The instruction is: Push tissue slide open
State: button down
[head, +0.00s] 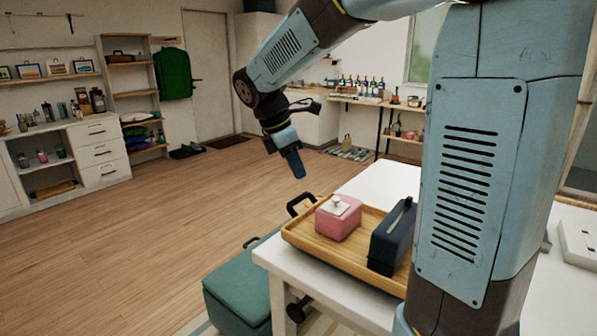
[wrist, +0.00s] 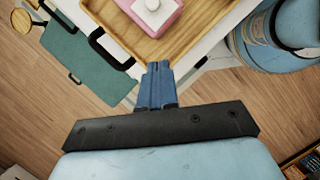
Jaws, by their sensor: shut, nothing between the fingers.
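A pink box (head: 338,221) with a white plate and small knob (head: 337,203) on top sits on a wooden tray (head: 350,266). A dark navy box (head: 391,240) with a slot along its top stands beside it on the tray, to the right. I cannot tell for sure which part is the tissue slide. My gripper (head: 295,168) is shut and empty, up in the air above the tray's far left side and apart from both boxes. In the wrist view, my gripper (wrist: 157,72) points toward the tray edge, and the pink box (wrist: 150,12) is partly cut off at the top.
The tray rests on a white table (head: 276,264), its black handle (head: 299,204) standing up at the left end. A green storage bench (head: 238,284) stands left of the table. A white power strip (head: 580,240) lies at the right. Open wood floor lies to the left.

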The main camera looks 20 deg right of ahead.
send_near(330, 207)
notch_tip(330, 207, down, 4)
jog(key=a, duration=0.2)
jog(key=d, duration=0.2)
jog(key=shift+d+f, duration=0.1)
jog(key=shift+d, duration=0.75)
jog(key=shift+w, duration=0.1)
